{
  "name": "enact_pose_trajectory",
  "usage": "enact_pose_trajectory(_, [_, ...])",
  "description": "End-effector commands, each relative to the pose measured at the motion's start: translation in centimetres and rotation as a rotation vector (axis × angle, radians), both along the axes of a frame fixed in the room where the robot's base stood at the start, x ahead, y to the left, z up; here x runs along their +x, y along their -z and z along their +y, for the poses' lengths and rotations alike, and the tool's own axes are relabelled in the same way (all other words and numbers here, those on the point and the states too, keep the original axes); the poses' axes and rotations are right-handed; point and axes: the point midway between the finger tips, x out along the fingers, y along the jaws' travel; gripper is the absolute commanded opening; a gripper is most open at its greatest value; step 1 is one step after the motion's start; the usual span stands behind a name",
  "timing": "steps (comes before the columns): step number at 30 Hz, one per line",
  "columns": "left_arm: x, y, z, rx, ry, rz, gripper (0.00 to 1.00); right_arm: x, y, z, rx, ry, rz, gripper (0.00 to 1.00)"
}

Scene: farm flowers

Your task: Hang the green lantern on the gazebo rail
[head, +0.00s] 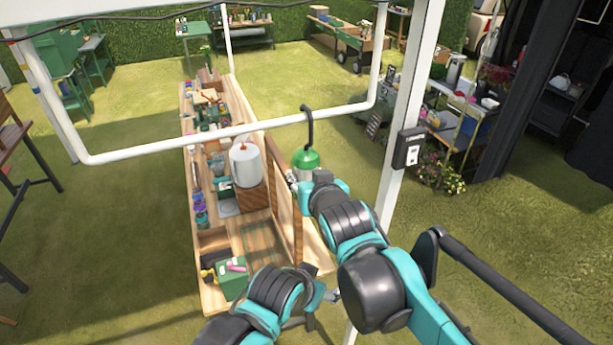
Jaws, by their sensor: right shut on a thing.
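The green lantern (305,160) is upright, with a white lower part and a tall black hook (309,128) on top. The hook crosses the white gazebo rail (230,131) in the head view, its curved top showing just above the pipe. I cannot tell whether it is around the rail or only in front of it. My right gripper (292,177) is at the lantern's lower left side, shut on it; my arm partly hides this contact. My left gripper (332,296) is low at the bottom centre, away from the lantern, mostly hidden by its wrist.
A long wooden table (258,322) below the rail carries a white canister (245,164), bottles and boxes. A white post (405,120) with a black box (409,148) stands right of the lantern. Shelves with plants (450,182) are farther right. Open grass lies left.

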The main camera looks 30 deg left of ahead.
Motion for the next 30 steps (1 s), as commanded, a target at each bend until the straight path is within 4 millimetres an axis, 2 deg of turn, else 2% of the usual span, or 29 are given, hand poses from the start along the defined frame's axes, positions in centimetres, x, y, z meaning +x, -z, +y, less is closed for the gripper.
enact_pose_trajectory(26, [0.0,0.47,0.0,0.0,0.0,0.0,0.67,-0.04,0.69,-0.02,-0.001,0.0,0.002,0.07])
enact_pose_trajectory(27, [0.0,0.47,0.0,0.0,0.0,0.0,0.67,-0.03,0.7,-0.03,-0.001,0.0,0.002,0.51])
enact_pose_trajectory(29, [0.0,0.47,0.0,0.0,0.0,0.0,0.67,-0.04,0.69,-0.02,-0.001,0.0,0.002,0.67])
enact_pose_trajectory(30, [0.0,0.47,0.0,0.0,0.0,0.0,0.67,-0.03,0.68,-0.02,-0.001,0.0,0.002,0.7])
